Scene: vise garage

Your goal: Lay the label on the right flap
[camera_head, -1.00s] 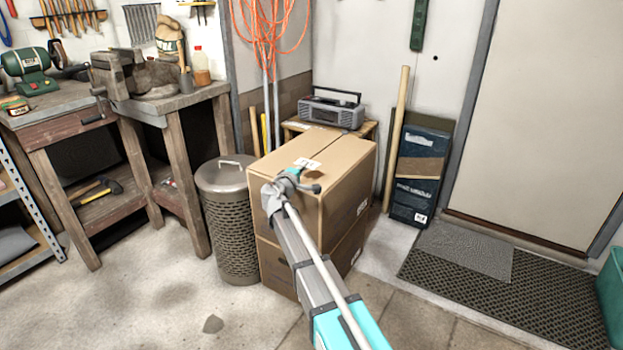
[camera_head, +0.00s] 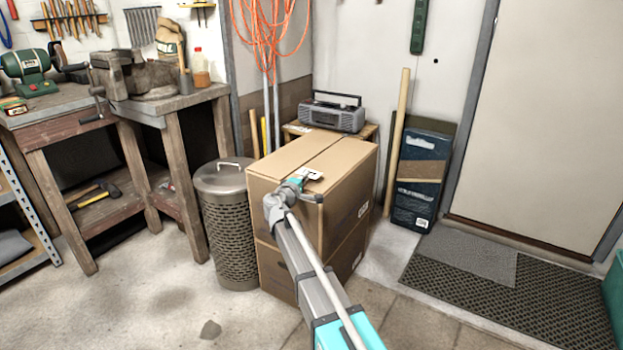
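The cardboard box (camera_head: 347,160) stands closed on top of another box, and a seam divides its top into a left flap (camera_head: 285,157) and a right flap. The small white label (camera_head: 313,174) is at the tip of my gripper (camera_head: 305,181), over the right flap near the front edge. My gripper appears shut on the label, though its fingers are small and partly hidden. I cannot tell whether the label touches the cardboard.
A perforated metal bin (camera_head: 228,225) stands close left of the boxes. A radio (camera_head: 334,115) sits on a wooden stand behind them. A workbench (camera_head: 75,115) with a vise is at the left. Open floor and a dark mat (camera_head: 505,295) lie to the right.

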